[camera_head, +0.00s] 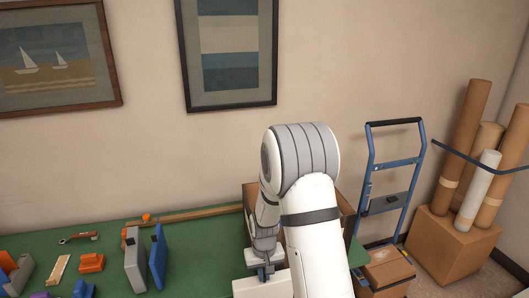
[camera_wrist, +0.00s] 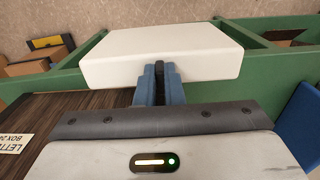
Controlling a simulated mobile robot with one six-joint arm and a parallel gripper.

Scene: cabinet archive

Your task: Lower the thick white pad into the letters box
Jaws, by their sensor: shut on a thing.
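The thick white pad (camera_wrist: 160,48) spans the top middle of the wrist view. My gripper (camera_wrist: 160,78) is shut on its near edge with blue fingers. In the head view the white pad (camera_head: 262,287) shows at the bottom, below my gripper (camera_head: 262,270), partly cut off by the frame and covered by my arm. A dark wood-grained surface with a white label (camera_wrist: 16,138) reading "LETTE… BOX 2…" lies at the lower left of the wrist view. The pad is up and to the right of that label. I cannot tell its height above the box or whether it touches anything.
Green rails (camera_wrist: 75,70) run beside and behind the pad. Cardboard boxes (camera_wrist: 28,67) show at upper left. In the head view, grey (camera_head: 135,262) and blue (camera_head: 158,257) binders stand on the green table (camera_head: 195,240). A hand truck (camera_head: 393,170) stands at right.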

